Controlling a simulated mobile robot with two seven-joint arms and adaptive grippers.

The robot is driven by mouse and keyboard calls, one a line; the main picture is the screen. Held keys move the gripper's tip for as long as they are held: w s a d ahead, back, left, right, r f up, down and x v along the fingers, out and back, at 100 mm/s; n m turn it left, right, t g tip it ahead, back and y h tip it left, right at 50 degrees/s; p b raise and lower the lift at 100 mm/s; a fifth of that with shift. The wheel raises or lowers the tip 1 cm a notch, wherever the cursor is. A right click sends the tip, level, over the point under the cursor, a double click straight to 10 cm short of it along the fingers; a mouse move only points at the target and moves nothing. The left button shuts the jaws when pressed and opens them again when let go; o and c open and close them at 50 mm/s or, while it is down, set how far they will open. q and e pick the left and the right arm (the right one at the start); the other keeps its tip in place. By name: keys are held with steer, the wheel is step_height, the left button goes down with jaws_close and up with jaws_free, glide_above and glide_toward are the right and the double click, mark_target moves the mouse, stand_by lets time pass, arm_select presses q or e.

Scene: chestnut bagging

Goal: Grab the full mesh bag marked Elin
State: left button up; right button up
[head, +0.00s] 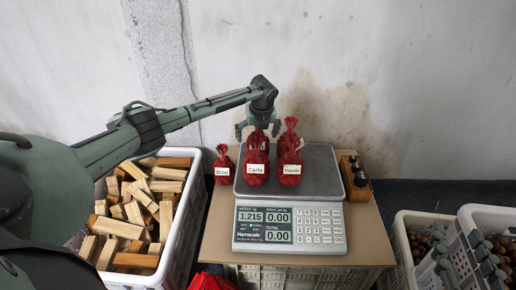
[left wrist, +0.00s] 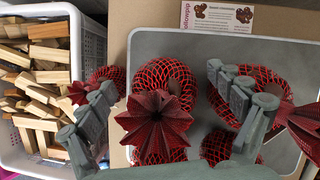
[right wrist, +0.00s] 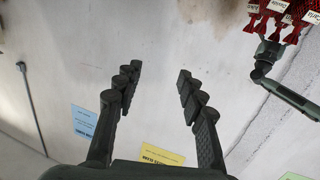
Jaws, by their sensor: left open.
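Red mesh bags stand on and beside the scale. The front ones in the head view read Bilal (head: 222,170), Carla (head: 256,169) and Davide (head: 291,170). Two more stand behind Carla (head: 257,141) and Davide (head: 290,128); their labels are hidden, and I read Elin nowhere. My left gripper (head: 258,126) is open above the rear bags. In the left wrist view its fingers (left wrist: 165,112) are either side of the middle rear bag's gathered top (left wrist: 155,122); contact is unclear. My right gripper (head: 460,250) is open and empty; its fingers also show in the right wrist view (right wrist: 158,95).
The scale (head: 245,245) stands on a brown board (head: 215,240). A white crate (head: 188,235) of wood blocks is at left. Chestnut crates (head: 405,250) are at right. Red mesh (head: 212,282) lies at the front edge.

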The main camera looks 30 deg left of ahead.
arm_select(q)
steer(key=shift+w+a+f, duration=0.1)
steer(key=shift+f, duration=0.2)
steer(key=c, duration=1.4)
steer(key=shift+c, duration=0.3)
steer(key=shift+r, duration=0.15)
